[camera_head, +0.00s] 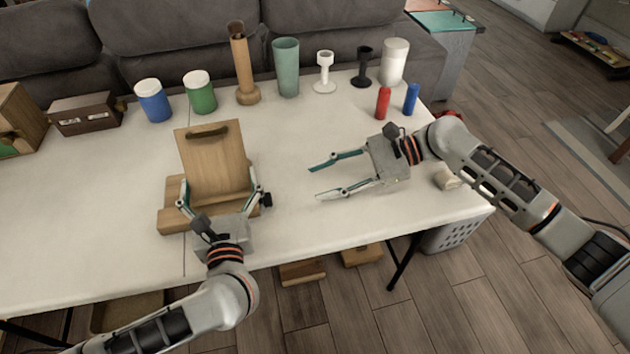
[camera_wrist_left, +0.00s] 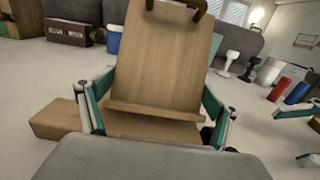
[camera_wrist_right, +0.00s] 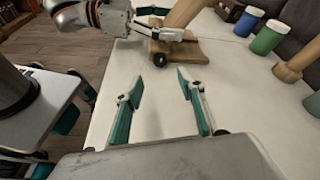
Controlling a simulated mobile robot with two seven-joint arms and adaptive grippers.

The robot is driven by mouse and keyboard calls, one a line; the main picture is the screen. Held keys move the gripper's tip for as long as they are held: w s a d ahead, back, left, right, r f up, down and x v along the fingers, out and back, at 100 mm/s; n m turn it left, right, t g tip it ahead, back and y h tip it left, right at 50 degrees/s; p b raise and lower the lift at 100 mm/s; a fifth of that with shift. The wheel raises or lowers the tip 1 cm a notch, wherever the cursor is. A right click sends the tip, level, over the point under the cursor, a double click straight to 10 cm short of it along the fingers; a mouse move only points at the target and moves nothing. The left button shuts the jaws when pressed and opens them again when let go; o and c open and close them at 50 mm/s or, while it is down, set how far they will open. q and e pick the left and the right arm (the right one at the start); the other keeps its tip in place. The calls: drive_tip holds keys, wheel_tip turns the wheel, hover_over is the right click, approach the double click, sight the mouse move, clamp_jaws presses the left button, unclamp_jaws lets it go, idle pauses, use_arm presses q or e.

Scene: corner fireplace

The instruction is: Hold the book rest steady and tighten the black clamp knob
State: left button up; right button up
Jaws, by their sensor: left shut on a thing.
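The wooden book rest (camera_head: 212,160) stands on the white table with its board tilted back on a wooden base. It also shows in the left wrist view (camera_wrist_left: 168,60). My left gripper (camera_head: 221,188) is shut on the book rest, one finger at each side of it. The black clamp knob (camera_head: 267,199) sticks out at the right side of the rest, beside the left gripper's right finger. It shows clearly in the right wrist view (camera_wrist_right: 187,58). My right gripper (camera_head: 316,182) is open and empty above the table, to the right of the knob and apart from it.
A blue jar (camera_head: 153,101), a green jar (camera_head: 200,93), a wooden stand (camera_head: 243,70), a teal cup (camera_head: 286,68) and other pieces line the table's back. Red (camera_head: 382,103) and blue (camera_head: 411,99) cylinders stand at the back right. The table between knob and right gripper is clear.

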sight(274, 203)
drive_tip(key=shift+c, duration=1.4)
drive_tip(key=shift+w+a+r+n, duration=0.1)
drive_tip(key=shift+a+n, duration=0.3)
drive_tip(key=shift+n, duration=0.2)
drive_tip(key=a+n, duration=0.1)
drive_tip(key=n, duration=0.2)
drive_tip(key=a+n+g+h, duration=0.1)
drive_tip(key=a+n, duration=0.1)
drive_tip(key=n, duration=0.1)
drive_tip(key=a+r+n+g+h, duration=0.1)
drive_tip(key=n, duration=0.1)
drive_tip(key=shift+w+a+n, duration=0.15)
drive_tip(key=shift+w+n, duration=0.1)
drive_tip(key=shift+n, duration=0.15)
drive_tip(key=n, duration=0.2)
drive_tip(key=a+n+g+h, duration=0.1)
drive_tip(key=n, duration=0.2)
drive_tip(key=a+r+n+h, duration=0.1)
drive_tip(key=n, duration=0.1)
drive_tip(key=shift+w+a, duration=0.1)
drive_tip(key=shift+w, duration=0.1)
wheel_tip(274, 203, up, 5)
drive_tip(key=w+n+h, duration=0.3)
drive_tip(key=n+h, duration=0.3)
drive_tip(key=n, duration=1)
drive_tip(key=x, duration=1.2)
drive_tip(key=shift+a+f, duration=0.1)
drive_tip(key=shift+a, duration=0.25)
